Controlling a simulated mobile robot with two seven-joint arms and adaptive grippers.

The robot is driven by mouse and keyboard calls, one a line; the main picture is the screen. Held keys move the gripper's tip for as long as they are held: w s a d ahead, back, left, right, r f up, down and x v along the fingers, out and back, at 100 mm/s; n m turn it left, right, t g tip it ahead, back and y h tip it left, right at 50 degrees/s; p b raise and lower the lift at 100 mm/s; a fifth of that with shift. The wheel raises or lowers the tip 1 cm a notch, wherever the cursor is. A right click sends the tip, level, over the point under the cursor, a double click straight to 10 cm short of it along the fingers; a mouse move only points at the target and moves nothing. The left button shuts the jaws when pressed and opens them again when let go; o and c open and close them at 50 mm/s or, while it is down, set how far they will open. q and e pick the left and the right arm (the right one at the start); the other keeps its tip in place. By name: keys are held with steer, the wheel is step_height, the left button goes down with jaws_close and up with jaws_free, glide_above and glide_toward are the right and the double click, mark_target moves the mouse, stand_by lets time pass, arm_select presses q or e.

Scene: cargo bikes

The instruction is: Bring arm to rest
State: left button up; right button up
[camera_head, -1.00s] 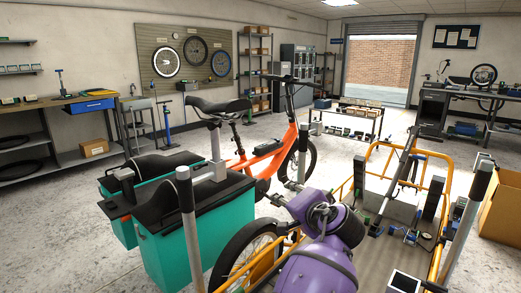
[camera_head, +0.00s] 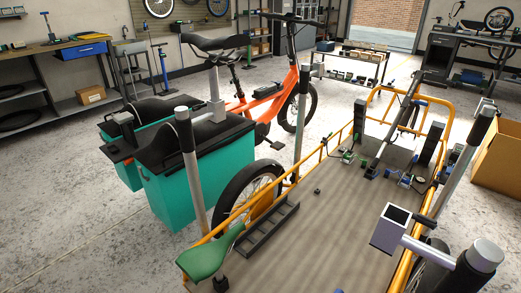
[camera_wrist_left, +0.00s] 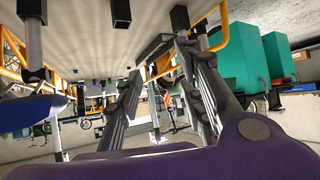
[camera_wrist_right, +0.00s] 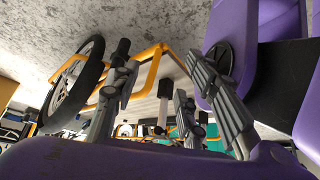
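Neither gripper shows in the head view. In the left wrist view my left gripper (camera_wrist_left: 158,68) has its two dark fingers spread apart, with nothing between them. The underside-up view behind it shows the cargo bike's bed and a yellow rail. In the right wrist view my right gripper (camera_wrist_right: 157,62) also has its fingers apart and holds nothing visible. A yellow rail and a bike wheel (camera_wrist_right: 75,85) appear beyond its left finger. Purple parts of my own body show at the right of that view.
The cargo bike's bed (camera_head: 330,235) with its yellow rail fills the front right. A green saddle (camera_head: 210,255) stands at its near left corner. Teal boxes (camera_head: 185,190) flank an orange bike (camera_head: 270,105). A cardboard box (camera_head: 500,155) stands right. Floor at left is clear.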

arm_select(q)
steer(key=s+a+f+g+y, duration=0.1)
steer(key=s+a+g, duration=0.15)
steer(key=s, duration=0.65)
steer(key=s+a+f+n+g+p, duration=0.1)
steer(key=s+a+f, duration=0.15)
steer(key=s, duration=0.75)
steer(key=s+a+f+g+y, duration=0.1)
steer(key=s+a, duration=0.2)
steer(key=s, duration=0.6)
steer(key=w+r+t+p, duration=0.1)
steer(key=w+r+p, duration=0.3)
steer(key=r+p, duration=0.7)
steer(key=w+r+t+p, duration=0.1)
steer(key=w+r+p, duration=0.3)
steer(key=r+p, duration=0.7)
steer(key=shift+d+h+p, duration=0.35)
steer(key=shift+h+p, duration=0.05)
steer(key=shift+p, duration=0.25)
arm_select(e)
steer(key=w+r+t, duration=0.1)
steer(key=w+r, duration=0.2)
steer(key=r, duration=0.8)
steer(key=w+r+t, duration=0.1)
steer(key=w+r, duration=0.3)
steer(key=r, duration=0.7)
steer(key=shift+w+a+r, duration=0.3)
steer(key=shift+a+r, duration=0.1)
arm_select(q)
steer(key=shift+w, duration=0.1)
